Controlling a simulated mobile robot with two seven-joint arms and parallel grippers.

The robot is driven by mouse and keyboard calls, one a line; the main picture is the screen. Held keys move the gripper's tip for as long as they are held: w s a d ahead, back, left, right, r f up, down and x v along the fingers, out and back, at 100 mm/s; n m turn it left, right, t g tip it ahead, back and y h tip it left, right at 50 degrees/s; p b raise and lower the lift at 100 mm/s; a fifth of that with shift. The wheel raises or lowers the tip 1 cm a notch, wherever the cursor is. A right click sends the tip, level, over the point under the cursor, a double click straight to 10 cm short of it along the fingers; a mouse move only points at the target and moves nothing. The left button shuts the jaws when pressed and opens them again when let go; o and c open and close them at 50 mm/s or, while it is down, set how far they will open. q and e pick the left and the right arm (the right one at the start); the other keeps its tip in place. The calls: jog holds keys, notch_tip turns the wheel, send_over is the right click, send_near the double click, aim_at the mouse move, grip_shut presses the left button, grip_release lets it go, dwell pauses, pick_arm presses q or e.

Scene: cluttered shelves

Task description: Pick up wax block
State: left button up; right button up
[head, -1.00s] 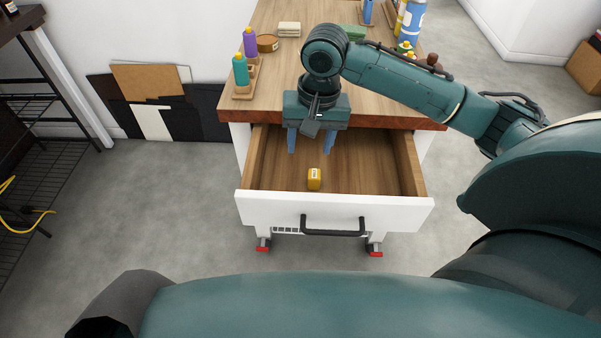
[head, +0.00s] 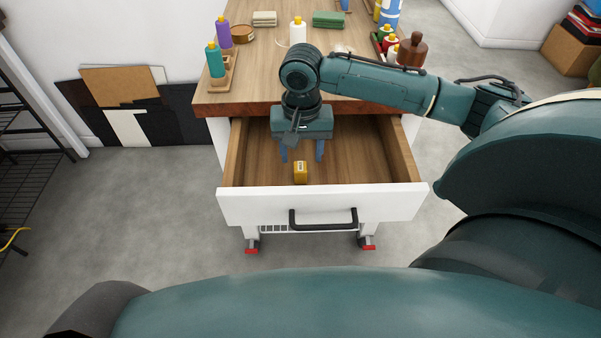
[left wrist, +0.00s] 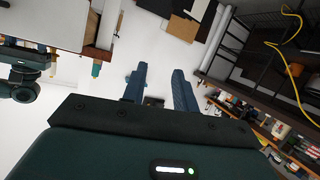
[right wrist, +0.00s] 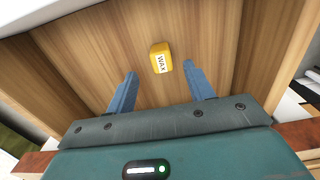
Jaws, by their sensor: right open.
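The wax block (head: 300,171) is a small yellow block lying on the wooden floor of the open drawer (head: 345,205). In the right wrist view the wax block (right wrist: 161,58) shows a white label reading WAX and lies beyond the fingertips, between their lines. My right gripper (head: 302,160) points down into the drawer, open and empty, behind the block in the head view. It also shows in the right wrist view (right wrist: 161,75). My left gripper (left wrist: 157,68) is open and empty, with only floor and distant things beyond its fingers.
The wooden worktop (head: 265,75) above the drawer holds several bottles, a bottle rack (head: 222,82) and a green block (head: 328,19). The drawer's side walls and front panel stand around the right gripper. A black rack (left wrist: 255,60) shows in the left wrist view.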

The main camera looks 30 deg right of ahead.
aim_at(301, 166)
notch_tip(301, 166, down, 4)
jog(key=shift+w+f+b, duration=0.1)
jog(key=shift+b, duration=0.3)
jog(key=shift+c, duration=0.4)
jog(key=c, duration=1)
notch_tip(301, 166, up, 10)
jog(key=p, duration=0.2)
jog(key=o, duration=0.4)
jog(key=c, duration=0.5)
